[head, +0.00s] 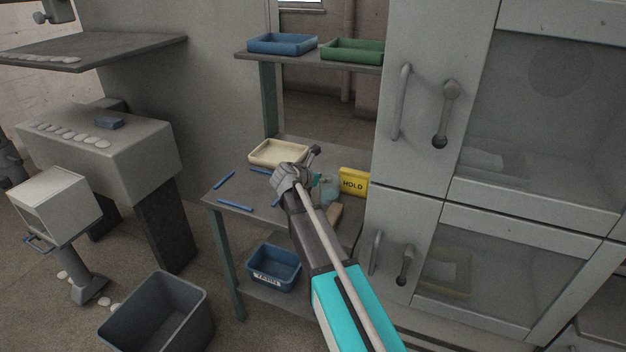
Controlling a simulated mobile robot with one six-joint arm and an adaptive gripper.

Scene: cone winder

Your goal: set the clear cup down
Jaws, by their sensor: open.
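The clear cup (330,188) appears as a pale, see-through bluish shape on the grey workbench (218,192) in the head view. It is just right of my arm's wrist and left of the yellow HOLD sign. My wrist and arm partly cover it. My gripper (314,152) is at the far end of the arm, over the bench, and is open. Its fingers are small and mostly hidden by the wrist, so I cannot tell whether they touch the cup.
A cream tray (279,152) and blue pens (235,204) lie on the bench. The yellow HOLD sign (353,183) and a tan block (334,213) are close by. A grey cabinet (410,150) bounds the right. A shelf above holds a blue tray (282,44) and a green tray (352,51).

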